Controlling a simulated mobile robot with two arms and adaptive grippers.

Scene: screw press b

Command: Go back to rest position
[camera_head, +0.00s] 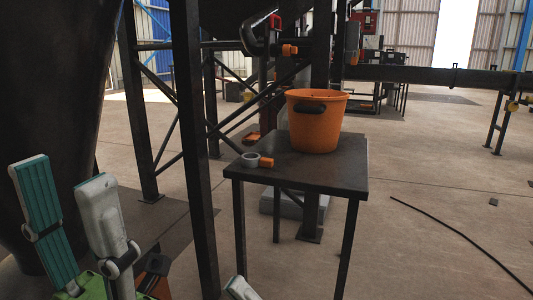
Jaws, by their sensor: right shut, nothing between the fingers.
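A dark steel post (194,150) stands left of the table.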

